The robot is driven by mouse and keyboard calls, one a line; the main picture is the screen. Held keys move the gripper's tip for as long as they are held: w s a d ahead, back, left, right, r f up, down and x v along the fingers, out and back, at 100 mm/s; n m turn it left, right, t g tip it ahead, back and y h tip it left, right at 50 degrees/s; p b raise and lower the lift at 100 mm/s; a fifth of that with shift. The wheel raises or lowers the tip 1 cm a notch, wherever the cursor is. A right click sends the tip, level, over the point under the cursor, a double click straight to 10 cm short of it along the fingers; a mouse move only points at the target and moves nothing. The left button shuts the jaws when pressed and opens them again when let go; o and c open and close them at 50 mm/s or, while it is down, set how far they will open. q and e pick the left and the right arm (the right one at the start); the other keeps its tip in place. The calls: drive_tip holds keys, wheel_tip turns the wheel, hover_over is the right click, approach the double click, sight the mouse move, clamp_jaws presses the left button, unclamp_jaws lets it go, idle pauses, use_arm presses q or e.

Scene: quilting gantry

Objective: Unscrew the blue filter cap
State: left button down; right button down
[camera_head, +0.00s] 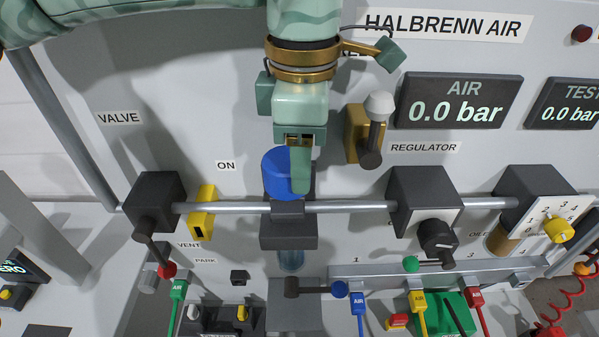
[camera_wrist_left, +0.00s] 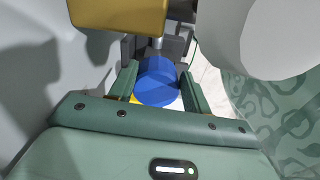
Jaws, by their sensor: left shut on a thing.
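The blue filter cap (camera_head: 277,173) sits on top of the dark filter block (camera_head: 289,235) in the middle of the pipe, with a clear bowl below. My left gripper (camera_head: 297,178) comes down from above and is shut on the cap; one green finger crosses the cap's right side and hides part of it. In the left wrist view the blue cap (camera_wrist_left: 157,78) lies between the two green fingers of the left gripper (camera_wrist_left: 160,90). My right gripper is not in view.
A brass block with a grey-knobbed lever (camera_head: 375,130) stands close right of my left gripper. The valve block (camera_head: 155,195) and a yellow tab (camera_head: 201,212) are to the left, the regulator block (camera_head: 425,195) to the right. The AIR display (camera_head: 459,101) reads 0.0 bar.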

use_arm(q)
drive_tip(key=shift+w+a+r, duration=0.15)
drive_tip(key=shift+w+a, duration=0.1)
drive_tip(key=shift+w, duration=0.05)
